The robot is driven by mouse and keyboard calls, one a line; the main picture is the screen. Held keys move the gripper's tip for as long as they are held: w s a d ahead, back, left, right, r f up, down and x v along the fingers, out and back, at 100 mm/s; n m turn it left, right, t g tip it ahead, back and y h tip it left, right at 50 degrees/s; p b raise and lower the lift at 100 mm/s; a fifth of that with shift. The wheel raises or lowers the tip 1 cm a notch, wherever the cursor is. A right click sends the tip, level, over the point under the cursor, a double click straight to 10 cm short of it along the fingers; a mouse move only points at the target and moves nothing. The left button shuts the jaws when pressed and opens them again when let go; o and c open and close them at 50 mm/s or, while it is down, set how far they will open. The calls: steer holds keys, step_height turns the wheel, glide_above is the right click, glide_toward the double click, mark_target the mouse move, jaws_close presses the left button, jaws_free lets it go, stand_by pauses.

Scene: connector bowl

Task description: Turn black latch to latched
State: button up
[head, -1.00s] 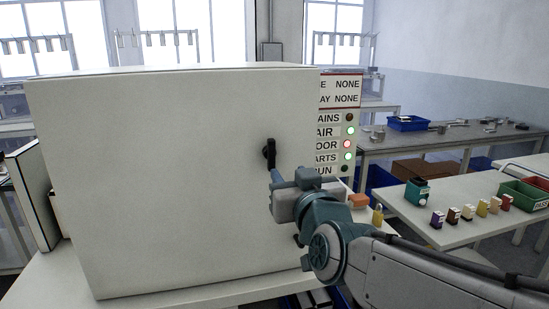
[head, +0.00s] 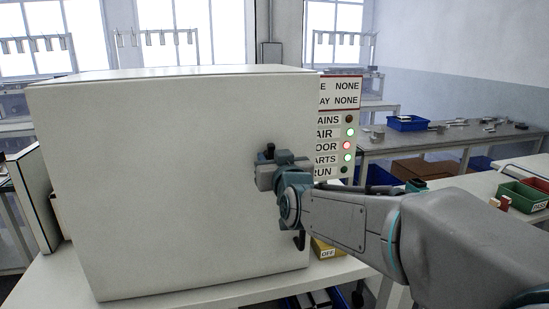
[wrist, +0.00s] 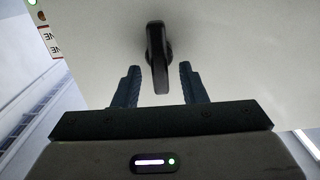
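The black latch (head: 268,150) is on the front of the large white box (head: 150,180), near its right edge. In the head view my gripper covers most of it. In the wrist view the latch (wrist: 157,55) is a short black lever, and its free end points in between my fingers. My gripper (wrist: 158,78) is open, with one finger on each side of the lever's end and a gap on both sides. In the head view my gripper (head: 262,172) is close to the box front; I cannot tell if it touches.
A status panel (head: 338,125) right of the box has a red light in its door row. A black hook-shaped part (head: 299,241) is lower on the box's right side. A yellow block marked OFF (head: 325,251) stands beside it.

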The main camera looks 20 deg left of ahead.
jaws_close()
steer(key=shift+f+m+b, duration=0.1)
steer(key=shift+m+b, duration=0.2)
steer(key=shift+b, duration=0.3)
steer(key=m+b, duration=0.4)
steer(key=m, duration=0.1)
steer(key=m+b, duration=0.4)
steer(key=m, duration=0.2)
steer(key=d+f+m+b, duration=0.1)
steer(key=m+b, duration=0.4)
steer(key=m, duration=0.1)
steer(key=shift+w, duration=0.4)
steer(key=shift+m, duration=0.4)
